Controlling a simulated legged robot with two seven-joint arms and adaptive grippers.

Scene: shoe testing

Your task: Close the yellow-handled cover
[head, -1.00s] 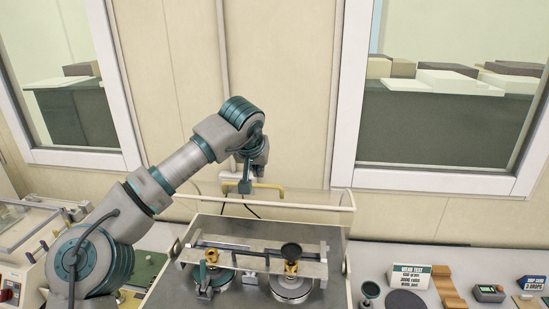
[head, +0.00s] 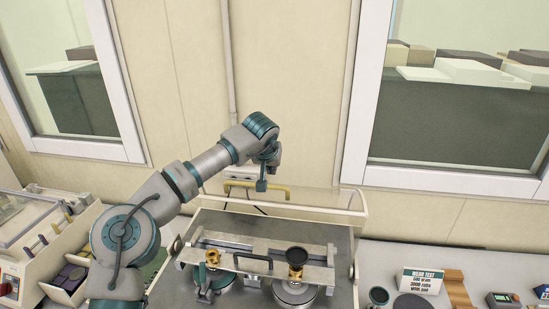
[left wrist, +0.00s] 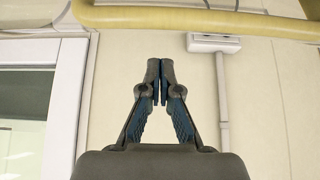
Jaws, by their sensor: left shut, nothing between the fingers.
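The clear cover (head: 325,198) stands raised at the back of the test machine (head: 345,262), against the wall. Its yellow handle (head: 282,188) runs along its upper left part. In the left wrist view the yellow handle (left wrist: 250,24) crosses the top of the picture, beyond the fingertips. My left gripper (head: 262,187) points down close to the handle in the head view. In the left wrist view my left gripper (left wrist: 160,62) has its fingers together with nothing between them. I cannot tell whether it touches the handle. My right gripper is out of view.
Inside the machine are round turntables (head: 294,293) and a metal crossbar (head: 265,240). A wear test sign (head: 420,280) and small items stand on the bench at right. Another machine (head: 30,225) stands at left. The wall is close behind the cover.

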